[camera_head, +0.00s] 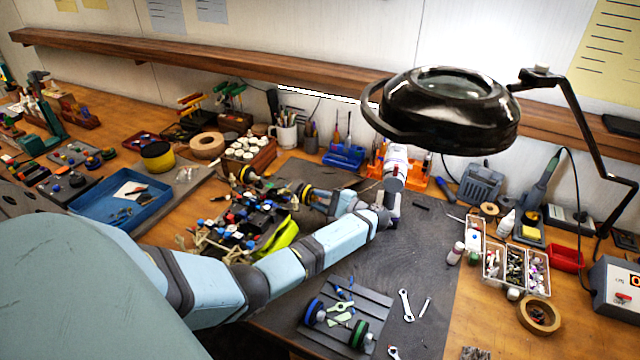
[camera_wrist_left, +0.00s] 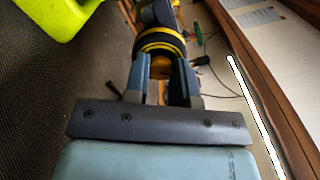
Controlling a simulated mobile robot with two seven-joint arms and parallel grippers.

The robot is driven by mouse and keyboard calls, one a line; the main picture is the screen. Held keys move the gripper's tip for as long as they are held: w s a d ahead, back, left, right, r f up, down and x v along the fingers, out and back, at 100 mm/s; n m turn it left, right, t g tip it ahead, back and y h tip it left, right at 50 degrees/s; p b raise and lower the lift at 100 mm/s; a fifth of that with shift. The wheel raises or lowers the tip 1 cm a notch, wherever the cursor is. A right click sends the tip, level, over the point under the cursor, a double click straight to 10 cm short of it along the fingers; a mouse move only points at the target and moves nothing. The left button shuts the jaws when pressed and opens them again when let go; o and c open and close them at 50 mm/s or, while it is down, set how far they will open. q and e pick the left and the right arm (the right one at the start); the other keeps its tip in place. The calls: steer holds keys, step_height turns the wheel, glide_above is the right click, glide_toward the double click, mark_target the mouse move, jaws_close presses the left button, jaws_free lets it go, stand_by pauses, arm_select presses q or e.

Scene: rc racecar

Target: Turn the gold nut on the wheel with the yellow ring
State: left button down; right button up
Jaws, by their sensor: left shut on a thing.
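The wheel with the yellow ring (camera_wrist_left: 160,36) is in the upper middle of the left wrist view. It also shows in the head view (camera_head: 304,191) on the right side of the racecar (camera_head: 262,218). The gold nut (camera_wrist_left: 161,66) shows at the wheel's centre, between my left fingers. My left gripper (camera_wrist_left: 162,78) is shut on the nut; in the head view the gripper (camera_head: 317,202) reaches the wheel from the right. The nut is hidden in the head view by the gripper. My right gripper is not in view.
A yellow-green body panel (camera_head: 280,237) lies at the car's near side. A grey rack with wheels (camera_head: 362,306) and a wrench (camera_head: 406,305) lie on the dark mat (camera_head: 425,245). A magnifier lamp (camera_head: 450,110) overhangs the bench. The mat's right part is mostly clear.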

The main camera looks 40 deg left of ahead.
arm_select(q)
steer(key=n+b, duration=0.1)
steer(key=n, duration=0.1)
steer(key=n+b, duration=0.1)
steer(key=n, duration=0.1)
steer(key=shift+f+b, duration=0.25)
steer(key=shift+b, duration=0.1)
steer(key=shift+r+n+b, duration=0.1)
steer(key=shift+n+b, duration=0.45)
steer(key=shift+n, duration=0.45)
steer(key=shift+r, duration=0.1)
steer(key=c, duration=0.9)
jaws_free()
